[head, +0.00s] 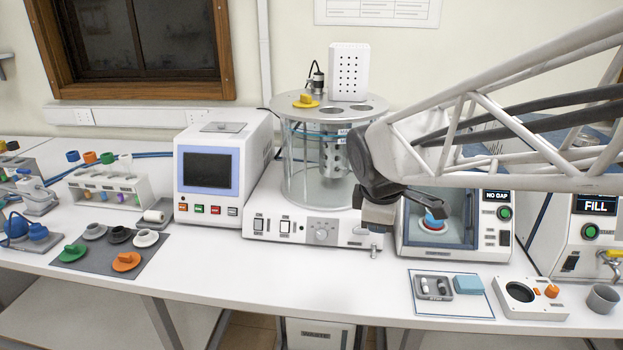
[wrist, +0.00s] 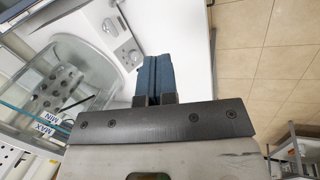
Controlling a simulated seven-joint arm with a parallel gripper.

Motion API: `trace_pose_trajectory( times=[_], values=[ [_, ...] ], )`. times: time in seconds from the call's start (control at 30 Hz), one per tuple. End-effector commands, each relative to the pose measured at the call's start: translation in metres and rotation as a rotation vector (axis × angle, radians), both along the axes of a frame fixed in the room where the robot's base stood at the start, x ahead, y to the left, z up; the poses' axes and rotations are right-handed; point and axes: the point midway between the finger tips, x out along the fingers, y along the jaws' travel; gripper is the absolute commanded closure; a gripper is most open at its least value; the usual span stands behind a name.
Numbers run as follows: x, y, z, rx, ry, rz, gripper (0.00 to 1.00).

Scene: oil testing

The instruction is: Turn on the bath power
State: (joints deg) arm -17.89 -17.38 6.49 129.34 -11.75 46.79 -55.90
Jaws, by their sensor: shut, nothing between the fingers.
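The bath (head: 310,165) is a clear round glass vessel on a white base (head: 262,205). I cannot tell whether either switch is on. My gripper is shut and empty; its blue fingers (wrist: 154,66) show in the wrist view. In the head view its hand (head: 378,214) is at the base's right end, to the right of the knob, with the fingertips unclear. The wrist view shows the glass vessel (wrist: 70,75) left of the fingers.
A white unit with a dark screen (head: 207,168) stands left of the bath. A unit with a green button (head: 506,213) stands to its right, partly behind my arm. A grey tray (head: 432,286) and a white block (head: 530,303) lie in front right. The table before the bath is clear.

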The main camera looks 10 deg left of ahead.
Motion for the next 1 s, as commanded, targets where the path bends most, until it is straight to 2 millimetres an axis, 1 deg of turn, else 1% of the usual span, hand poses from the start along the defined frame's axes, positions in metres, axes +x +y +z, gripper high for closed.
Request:
trace_pose_trajectory(
  times=[0.03,0.2,0.37,0.5,0.67,0.8,1.0],
  values=[
    [0.008,0.011,-0.002,-0.02,0.001,0.063,1.0],
    [0.034,0.046,-0.005,-0.09,-0.001,0.282,1.0],
    [0.055,0.081,-0.011,-0.157,-0.004,0.489,1.0],
    [0.072,0.114,-0.017,-0.218,-0.006,0.668,1.0],
    [0.089,0.154,-0.025,-0.287,-0.011,0.874,1.0],
    [0.102,0.191,-0.034,-0.351,-0.016,1.054,1.0],
    [0.115,0.245,-0.049,-0.443,-0.023,1.307,1.0]
  ],
)
